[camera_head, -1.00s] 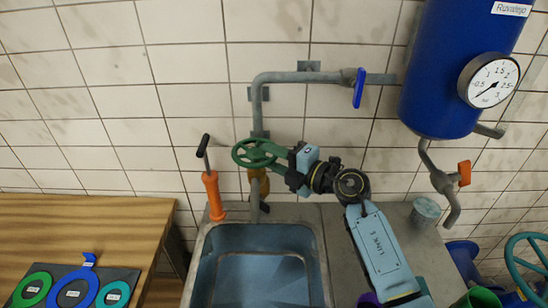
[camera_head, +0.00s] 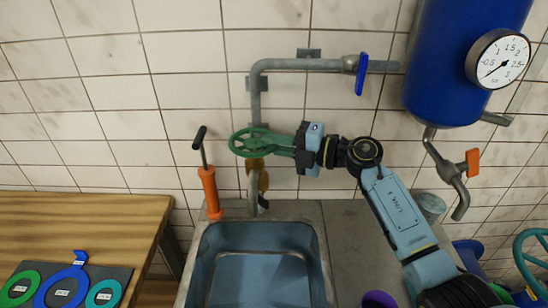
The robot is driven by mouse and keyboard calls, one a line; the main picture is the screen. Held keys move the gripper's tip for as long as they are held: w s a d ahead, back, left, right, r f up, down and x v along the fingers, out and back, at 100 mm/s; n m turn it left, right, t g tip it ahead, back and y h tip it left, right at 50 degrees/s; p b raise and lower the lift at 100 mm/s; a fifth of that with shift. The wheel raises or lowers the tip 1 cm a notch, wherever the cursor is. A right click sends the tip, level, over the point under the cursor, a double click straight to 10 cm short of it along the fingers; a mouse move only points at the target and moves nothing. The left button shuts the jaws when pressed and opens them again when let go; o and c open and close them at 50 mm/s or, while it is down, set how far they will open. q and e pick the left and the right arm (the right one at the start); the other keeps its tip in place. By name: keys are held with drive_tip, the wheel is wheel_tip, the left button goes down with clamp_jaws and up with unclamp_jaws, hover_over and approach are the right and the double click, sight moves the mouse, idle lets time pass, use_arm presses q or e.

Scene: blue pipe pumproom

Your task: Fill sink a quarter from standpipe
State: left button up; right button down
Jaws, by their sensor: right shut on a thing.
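The standpipe (camera_head: 255,105) is a grey pipe that bends down the tiled wall to a brass-coloured valve (camera_head: 262,177) with a green handwheel (camera_head: 248,142). Its short grey spout (camera_head: 254,205) hangs over the back edge of the metal sink (camera_head: 204,250). My right gripper (camera_head: 284,143) is shut on the right side of the handwheel rim; its fingers hide part of the rim. The sink's inside looks blue-grey. I cannot tell whether water stands in it, and no stream shows clearly at the spout. My left gripper is not in view.
A blue lever (camera_head: 361,75) sits on the upper pipe. An orange hand pump (camera_head: 209,190) stands left of the sink. A blue tank (camera_head: 440,70) with a gauge (camera_head: 498,58) hangs at right, above an orange-handled tap (camera_head: 473,162). A wooden table (camera_head: 90,225) is at left.

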drive_tip(key=shift+w+n+g+b, duration=0.25)
drive_tip(key=shift+n+g+b, duration=0.35)
drive_tip(key=shift+g+b, duration=0.2)
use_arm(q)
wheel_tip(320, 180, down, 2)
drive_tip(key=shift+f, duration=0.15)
use_arm(e)
drive_tip(key=c, duration=1.5)
unclamp_jaws()
